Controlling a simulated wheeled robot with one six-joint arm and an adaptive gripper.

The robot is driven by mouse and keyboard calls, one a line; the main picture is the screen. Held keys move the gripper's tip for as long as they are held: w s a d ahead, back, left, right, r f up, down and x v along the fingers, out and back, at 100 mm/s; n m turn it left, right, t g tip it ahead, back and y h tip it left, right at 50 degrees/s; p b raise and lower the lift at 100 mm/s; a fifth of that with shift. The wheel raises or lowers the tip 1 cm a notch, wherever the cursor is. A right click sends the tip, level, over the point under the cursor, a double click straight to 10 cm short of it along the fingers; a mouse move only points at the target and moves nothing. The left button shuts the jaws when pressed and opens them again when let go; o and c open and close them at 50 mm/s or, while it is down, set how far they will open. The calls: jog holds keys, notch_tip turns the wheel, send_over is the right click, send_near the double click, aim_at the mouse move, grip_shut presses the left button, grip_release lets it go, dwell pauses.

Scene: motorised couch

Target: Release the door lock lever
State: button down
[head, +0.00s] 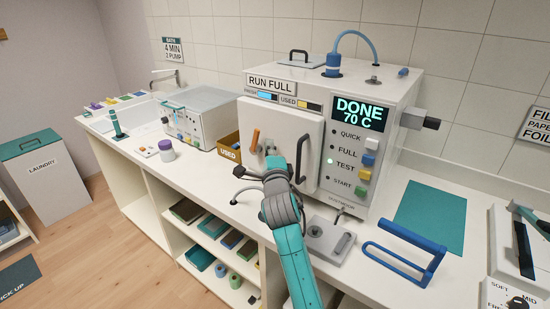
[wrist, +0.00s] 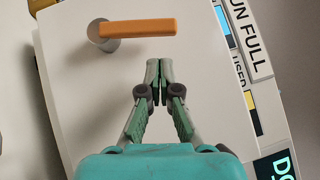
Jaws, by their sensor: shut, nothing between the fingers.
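The orange door lock lever (head: 255,141) is on the left part of the white front door (head: 283,120) of the steriliser. It stands nearly upright there, tilted slightly. In the wrist view the lever (wrist: 140,28) lies across the top of the picture, with its round grey pivot at its left end. My gripper (wrist: 159,66) is shut and empty, its fingertips together in front of the door and a short way from the lever, with a visible gap. In the head view my gripper (head: 270,154) is partly hidden by its own wrist, just right of the lever.
A dark vertical door handle (head: 302,157) is right of my gripper. The display (head: 358,110) reads DONE 70 C, above coloured buttons.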

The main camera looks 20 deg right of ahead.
aim_at(258, 135)
jog(key=shift+w+a+r, duration=0.2)
jog(key=shift+w+a, duration=0.15)
jog(key=shift+w, duration=0.15)
jog(key=shift+w+a+r, duration=0.15)
jog(key=shift+w+a, duration=0.15)
jog(key=shift+w, duration=0.15)
jog(key=shift+w+a+r, duration=0.55)
jog(key=shift+w+r, duration=0.1)
jog(key=shift+w, duration=0.05)
